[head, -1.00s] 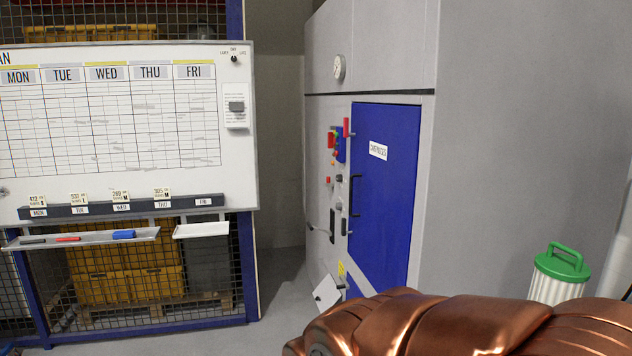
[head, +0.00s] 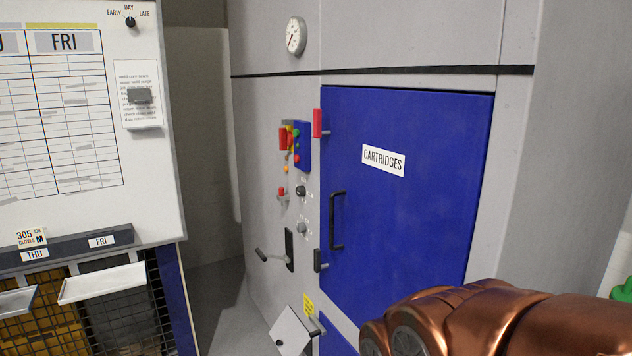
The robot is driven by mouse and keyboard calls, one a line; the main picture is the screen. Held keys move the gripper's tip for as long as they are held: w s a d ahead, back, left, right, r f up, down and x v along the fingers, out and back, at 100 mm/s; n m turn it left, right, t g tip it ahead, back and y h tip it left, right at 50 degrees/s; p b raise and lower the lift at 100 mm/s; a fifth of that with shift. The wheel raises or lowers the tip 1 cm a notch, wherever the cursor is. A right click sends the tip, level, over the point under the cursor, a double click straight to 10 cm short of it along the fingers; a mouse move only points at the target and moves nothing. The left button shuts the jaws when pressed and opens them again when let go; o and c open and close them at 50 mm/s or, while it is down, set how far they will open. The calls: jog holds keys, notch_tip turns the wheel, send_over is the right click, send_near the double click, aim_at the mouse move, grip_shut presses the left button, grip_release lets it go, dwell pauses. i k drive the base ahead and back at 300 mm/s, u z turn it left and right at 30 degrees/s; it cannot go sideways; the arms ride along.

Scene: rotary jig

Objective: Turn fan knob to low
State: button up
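A grey cabinet face carries a small column of controls. A dark round knob (head: 300,191) sits there with small lettering under it that is too small to read. A lighter grey knob (head: 301,228) sits below it, also with unreadable marks. I cannot tell which of these is the fan knob, nor its setting. My gripper is out of view; only a copper-coloured part of my arm shows at the lower right, well apart from the controls.
A blue door (head: 410,215) labelled CARTRIDGES has a black handle (head: 337,220). A blue button box (head: 302,146), a lever (head: 272,256) and a tilted white flap (head: 290,332) stick out. A whiteboard (head: 75,205) with an EARLY/DAY/LATE knob (head: 130,22) stands left. Floor shows between.

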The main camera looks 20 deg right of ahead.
aim_at(300, 191)
jog(key=u, duration=0.35)
jog(key=i, duration=1.6)
jog(key=u, duration=1.05)
jog(key=i, duration=0.2)
jog(key=z, duration=0.05)
